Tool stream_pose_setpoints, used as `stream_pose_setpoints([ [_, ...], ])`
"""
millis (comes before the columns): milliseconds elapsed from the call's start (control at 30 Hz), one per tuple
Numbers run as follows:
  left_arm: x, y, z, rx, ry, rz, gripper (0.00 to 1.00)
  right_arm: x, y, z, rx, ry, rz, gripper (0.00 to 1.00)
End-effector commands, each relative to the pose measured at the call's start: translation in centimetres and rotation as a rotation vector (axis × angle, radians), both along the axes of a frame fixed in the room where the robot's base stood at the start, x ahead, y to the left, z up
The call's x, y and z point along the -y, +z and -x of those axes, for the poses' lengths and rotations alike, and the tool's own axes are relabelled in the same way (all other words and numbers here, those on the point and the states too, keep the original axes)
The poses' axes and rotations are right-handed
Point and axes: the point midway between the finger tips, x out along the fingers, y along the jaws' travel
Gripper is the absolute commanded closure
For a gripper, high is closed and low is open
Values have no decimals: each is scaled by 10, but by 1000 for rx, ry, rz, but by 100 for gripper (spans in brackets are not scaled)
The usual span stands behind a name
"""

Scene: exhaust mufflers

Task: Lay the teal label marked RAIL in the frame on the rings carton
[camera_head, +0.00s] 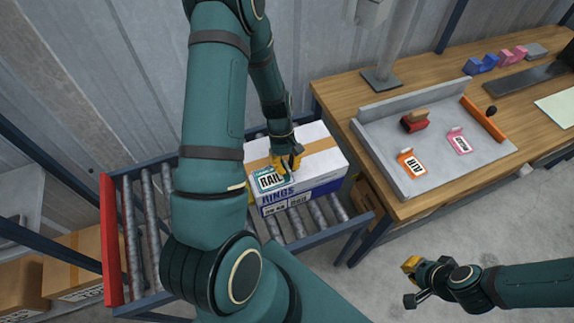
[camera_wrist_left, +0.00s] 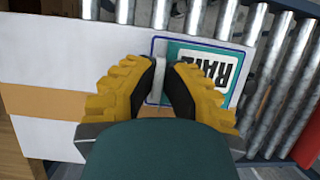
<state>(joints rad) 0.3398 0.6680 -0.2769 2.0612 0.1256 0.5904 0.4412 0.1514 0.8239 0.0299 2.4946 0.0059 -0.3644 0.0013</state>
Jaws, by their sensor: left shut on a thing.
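The teal label marked RAIL (camera_head: 270,180) lies at the near left of the top of the rings carton (camera_head: 318,185). In the left wrist view the label (camera_wrist_left: 222,52) covers much of the dark blue outlined frame (camera_wrist_left: 151,46), whose left edge shows beside it. My left gripper (camera_head: 287,166) is above the carton top, with its fingers (camera_wrist_left: 160,85) closed on the label's pale edge piece. Whether the label lies flat is hard to tell. My right gripper (camera_head: 410,281) is open and empty, low over the floor at the right.
The carton stands on a roller conveyor (camera_head: 135,220) with a red end bar (camera_head: 110,240). On the wooden bench (camera_head: 335,88), a grey tray (camera_head: 375,125) holds an orange label (camera_head: 411,163), a pink label (camera_head: 459,141) and a red-based stamp (camera_head: 414,122).

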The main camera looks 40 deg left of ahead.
Motion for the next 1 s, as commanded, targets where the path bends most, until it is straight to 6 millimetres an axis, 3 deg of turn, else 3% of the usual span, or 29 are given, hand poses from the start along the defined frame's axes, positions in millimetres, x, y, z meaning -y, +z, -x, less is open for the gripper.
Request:
stream_pose_setpoints([
  [67, 0, -4, 0, 0, 0, 0, 99, 0, -3, 0, 0, 0, 0, 100],
  [100, 0, -3, 0, 0, 0, 0, 77, 0, -3, 0, 0, 0, 0, 100],
  [167, 0, -2, 0, 0, 0, 0, 60, 0, -2, 0, 0, 0, 0, 100],
  [567, 0, 3, 0, 0, 0, 0, 60, 0, 2, 0, 0, 0, 0, 100],
  [1000, -28, 78, -16, 4, 1, -2, 60, 0, 5, 0, 0, 0, -1, 100],
])
